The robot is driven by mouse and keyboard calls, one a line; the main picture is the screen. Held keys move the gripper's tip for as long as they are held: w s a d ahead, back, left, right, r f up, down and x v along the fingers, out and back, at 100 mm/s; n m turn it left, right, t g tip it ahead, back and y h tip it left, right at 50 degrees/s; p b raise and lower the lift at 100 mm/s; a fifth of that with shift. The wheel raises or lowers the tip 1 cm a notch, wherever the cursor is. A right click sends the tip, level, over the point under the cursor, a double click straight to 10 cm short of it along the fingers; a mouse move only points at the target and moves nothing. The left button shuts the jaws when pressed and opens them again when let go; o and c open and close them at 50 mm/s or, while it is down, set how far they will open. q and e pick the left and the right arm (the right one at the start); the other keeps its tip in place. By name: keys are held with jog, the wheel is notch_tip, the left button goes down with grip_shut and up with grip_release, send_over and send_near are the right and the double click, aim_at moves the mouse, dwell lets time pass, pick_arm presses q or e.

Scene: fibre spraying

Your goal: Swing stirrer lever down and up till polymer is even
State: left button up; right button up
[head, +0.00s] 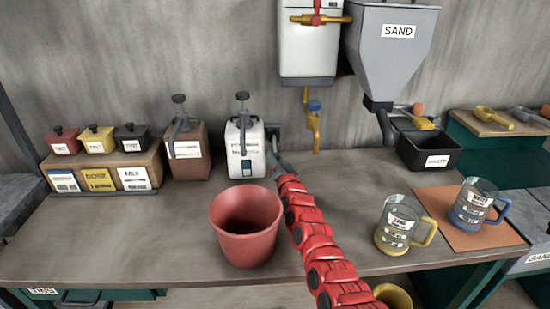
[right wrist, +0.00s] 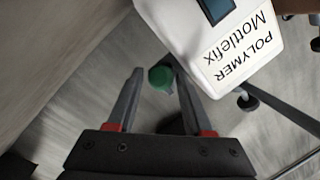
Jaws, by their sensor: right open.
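The white polymer container (head: 236,165) stands on the bench against the back wall, with a dark pump top. Its label reads upside down in the right wrist view (right wrist: 238,48). My right gripper (head: 274,153) is at the container's right side. In the right wrist view its two fingers are open (right wrist: 158,78), with a green knob (right wrist: 161,77) between or just beyond the fingertips; contact cannot be told. The knob appears to be the stirrer lever's end; most of the lever is hidden. The polymer inside cannot be seen. My left gripper is not in view.
A red bucket (head: 246,243) stands in front of the container, left of my right arm. A brown container (head: 187,160) stands to its left. Two measuring jugs (head: 398,226) (head: 474,203) and a black tray (head: 428,151) are at the right.

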jog(key=shift+s, duration=0.15)
jog(key=shift+c, duration=0.3)
grip_shut()
dwell(0.9)
